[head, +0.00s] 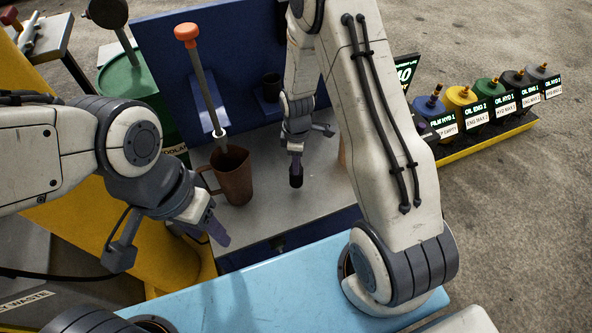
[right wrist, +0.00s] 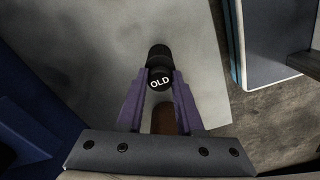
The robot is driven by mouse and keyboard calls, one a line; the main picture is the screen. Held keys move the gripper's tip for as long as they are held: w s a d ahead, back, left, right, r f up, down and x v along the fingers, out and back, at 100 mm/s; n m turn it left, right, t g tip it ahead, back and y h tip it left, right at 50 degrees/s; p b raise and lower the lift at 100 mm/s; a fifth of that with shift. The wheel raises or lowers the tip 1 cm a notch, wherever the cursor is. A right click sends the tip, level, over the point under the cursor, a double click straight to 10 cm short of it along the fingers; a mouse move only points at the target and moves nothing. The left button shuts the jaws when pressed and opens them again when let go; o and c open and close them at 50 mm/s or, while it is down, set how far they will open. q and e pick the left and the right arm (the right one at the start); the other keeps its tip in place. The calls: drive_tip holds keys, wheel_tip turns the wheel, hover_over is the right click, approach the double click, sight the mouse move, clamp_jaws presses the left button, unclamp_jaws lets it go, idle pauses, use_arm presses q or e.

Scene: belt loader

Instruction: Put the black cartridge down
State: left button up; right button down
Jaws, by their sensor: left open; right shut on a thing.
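The black cartridge (right wrist: 160,76) carries the word OLD on its end in the right wrist view. My right gripper (right wrist: 160,92) is shut on it with its purple fingers on both sides. In the head view the cartridge (head: 296,181) hangs below my right gripper (head: 296,160) over the grey tabletop (head: 262,212). I cannot tell whether its lower end touches the tabletop. My left gripper (head: 216,228) is open and empty at the front left, near the table's front edge.
A brown jug (head: 233,178) with a rod in it stands on the tabletop left of the cartridge. A dark cup (head: 271,87) sits at the blue back panel (head: 245,60). Several labelled bottles (head: 462,97) stand on a rack at the right. A light blue surface (head: 270,285) lies in front.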

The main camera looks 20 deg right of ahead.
drive_tip(key=shift+f, duration=1.95)
drive_tip(key=shift+f+b, duration=0.2)
drive_tip(key=shift+b, duration=0.15)
drive_tip(key=c, duration=0.5)
unclamp_jaws()
drive_tip(key=shift+c, duration=0.2)
